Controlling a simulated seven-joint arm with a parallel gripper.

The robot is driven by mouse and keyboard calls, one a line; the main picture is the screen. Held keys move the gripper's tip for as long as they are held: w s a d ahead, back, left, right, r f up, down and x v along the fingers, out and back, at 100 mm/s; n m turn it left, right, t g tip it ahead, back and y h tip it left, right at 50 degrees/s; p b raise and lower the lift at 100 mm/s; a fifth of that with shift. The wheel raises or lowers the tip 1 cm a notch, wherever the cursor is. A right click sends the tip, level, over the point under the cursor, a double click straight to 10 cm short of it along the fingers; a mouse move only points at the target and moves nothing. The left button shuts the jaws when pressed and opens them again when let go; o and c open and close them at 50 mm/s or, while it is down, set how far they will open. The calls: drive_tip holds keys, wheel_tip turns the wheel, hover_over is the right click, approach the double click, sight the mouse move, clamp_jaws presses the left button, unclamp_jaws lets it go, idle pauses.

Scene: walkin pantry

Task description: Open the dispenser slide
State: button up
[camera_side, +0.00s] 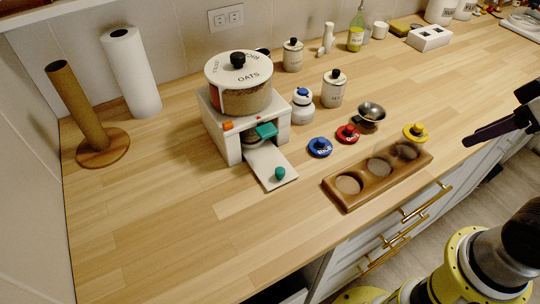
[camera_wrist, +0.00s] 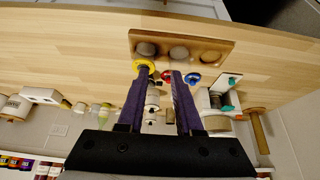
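The white dispenser (camera_side: 222,136) stands on the counter with a lidded OATS container (camera_side: 240,88) on top. A teal block (camera_side: 266,131) sits at the upper front of its opening. A flat white plate (camera_side: 265,163) reaches out from the opening and bears a green knob (camera_side: 280,173). I cannot tell which of these is the slide. Something round inside the opening is partly hidden. My gripper (camera_side: 492,120) is at the far right, well away from the dispenser. In the wrist view my gripper (camera_wrist: 160,75) is open and empty, with the dispenser (camera_wrist: 214,101) to its right.
A wooden tray (camera_side: 376,178) with round recesses lies near the front edge. Blue (camera_side: 320,147), red (camera_side: 347,134) and yellow (camera_side: 415,132) knobbed lids, a metal cup (camera_side: 371,113) and white jars (camera_side: 334,89) stand right of the dispenser. A paper roll (camera_side: 133,75) stands left. The front-left counter is clear.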

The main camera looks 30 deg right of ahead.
drive_tip(key=shift+o, duration=1.4)
drive_tip(key=w+r, duration=0.3)
drive_tip(key=r, duration=0.1)
drive_tip(key=shift+a+r, duration=0.1)
drive_tip(key=shift+a, duration=0.2)
drive_tip(key=w+a+r+n, duration=0.2)
drive_tip(key=w+r, duration=0.1)
drive_tip(key=w, duration=0.1)
drive_tip(key=n+g, duration=0.5)
drive_tip(key=n, duration=0.1)
hover_over(280, 170)
wheel_tip(280, 170, down, 9)
drive_tip(key=shift+m, duration=0.3)
wheel_tip(280, 170, down, 13)
drive_tip(key=shift+f, duration=0.1)
clamp_jaws()
